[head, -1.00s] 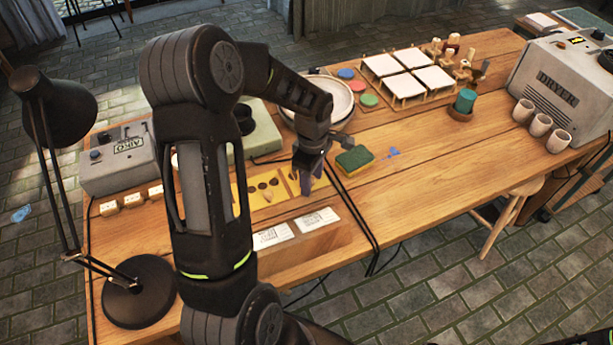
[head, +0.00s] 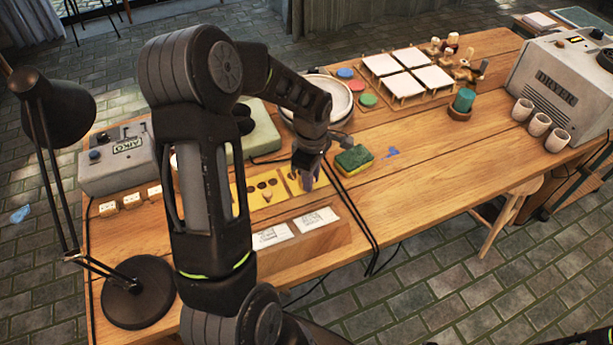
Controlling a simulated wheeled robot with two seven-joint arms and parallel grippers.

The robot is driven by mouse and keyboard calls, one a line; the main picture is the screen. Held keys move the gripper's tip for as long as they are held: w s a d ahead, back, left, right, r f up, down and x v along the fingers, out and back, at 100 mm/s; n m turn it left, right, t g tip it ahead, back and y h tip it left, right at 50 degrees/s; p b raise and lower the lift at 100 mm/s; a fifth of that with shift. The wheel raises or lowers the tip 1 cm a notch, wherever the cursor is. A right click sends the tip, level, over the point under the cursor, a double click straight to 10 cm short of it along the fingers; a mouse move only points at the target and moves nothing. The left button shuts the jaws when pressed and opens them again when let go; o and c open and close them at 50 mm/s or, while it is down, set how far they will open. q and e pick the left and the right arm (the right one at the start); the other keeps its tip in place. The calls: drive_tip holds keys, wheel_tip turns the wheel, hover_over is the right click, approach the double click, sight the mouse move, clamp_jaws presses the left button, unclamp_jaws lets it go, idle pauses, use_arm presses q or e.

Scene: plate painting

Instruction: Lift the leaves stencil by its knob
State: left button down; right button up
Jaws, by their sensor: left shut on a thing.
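Yellow stencil plates lie in a row on the wooden table, just behind a wooden stand. One yellow plate (head: 265,190) shows dark round cut-outs and a small pale knob (head: 267,195). My left gripper (head: 306,181) is at the yellow plate (head: 290,186) to the right of it, fingers pointing down. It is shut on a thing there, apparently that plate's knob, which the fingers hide. The gripper also covers part of this plate, so I cannot read its pattern or tell whether it is clear of the table. My right gripper is out of view.
A green and yellow sponge (head: 354,159) lies close right of the gripper. Behind it stands a pale round dish (head: 328,97). White cards (head: 271,236) are on the wooden stand (head: 318,240) in front.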

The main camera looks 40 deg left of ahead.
use_arm(q)
drive_tip(key=shift+r, duration=0.15)
wheel_tip(320, 180, up, 10)
drive_tip(key=shift+f+b, duration=0.1)
drive_tip(key=shift+b, duration=0.3)
drive_tip(key=shift+f, duration=0.1)
idle(0.5)
